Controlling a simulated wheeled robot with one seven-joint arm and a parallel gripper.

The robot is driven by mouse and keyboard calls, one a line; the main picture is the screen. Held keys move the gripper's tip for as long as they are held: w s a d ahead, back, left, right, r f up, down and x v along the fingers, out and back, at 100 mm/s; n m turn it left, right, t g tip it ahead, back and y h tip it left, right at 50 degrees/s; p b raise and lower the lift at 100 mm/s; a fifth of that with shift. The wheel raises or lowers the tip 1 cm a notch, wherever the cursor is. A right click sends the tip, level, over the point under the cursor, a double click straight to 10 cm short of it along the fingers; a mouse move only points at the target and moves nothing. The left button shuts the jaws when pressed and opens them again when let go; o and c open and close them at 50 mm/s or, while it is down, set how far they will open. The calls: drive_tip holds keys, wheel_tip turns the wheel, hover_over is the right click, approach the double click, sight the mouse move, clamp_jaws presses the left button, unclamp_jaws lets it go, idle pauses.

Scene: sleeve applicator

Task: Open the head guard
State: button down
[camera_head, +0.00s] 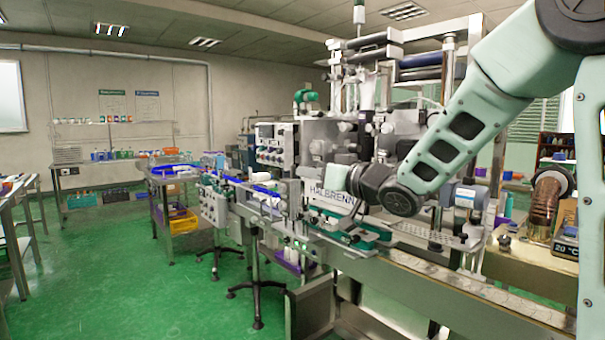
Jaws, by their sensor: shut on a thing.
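The sleeve applicator (357,115) stands across the middle, a tall metal machine with the lettering "HALBRENN" on its front. Its head guard (322,138) appears as grey, partly see-through panelling around the upper head. My gripper (332,177), a pale green hand on a dark wrist, is at the front of the machine just below this panelling. It is shut on a part of the guard. The fingertips and the exact grip point are small and hard to make out, and my forearm and wrist cover part of the machine's right side.
A conveyor (440,281) runs along the machine's front toward the lower right. A control panel (272,143) stands left of the head. The green floor (130,270) is open at left.

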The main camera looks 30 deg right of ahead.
drive_tip(key=shift+s+d+r+n+y, duration=0.15)
drive_tip(key=shift+s+d+n+y, duration=0.2)
drive_tip(key=shift+s+y, duration=0.25)
drive_tip(key=shift+s, duration=0.1)
drive_tip(key=c, duration=1.2)
unclamp_jaws()
drive_tip(key=b+v, duration=0.1)
drive_tip(key=v, duration=1.6)
drive_tip(key=shift+s+r, duration=0.2)
drive_tip(key=shift+s, duration=0.05)
drive_tip(key=shift+w, duration=0.1)
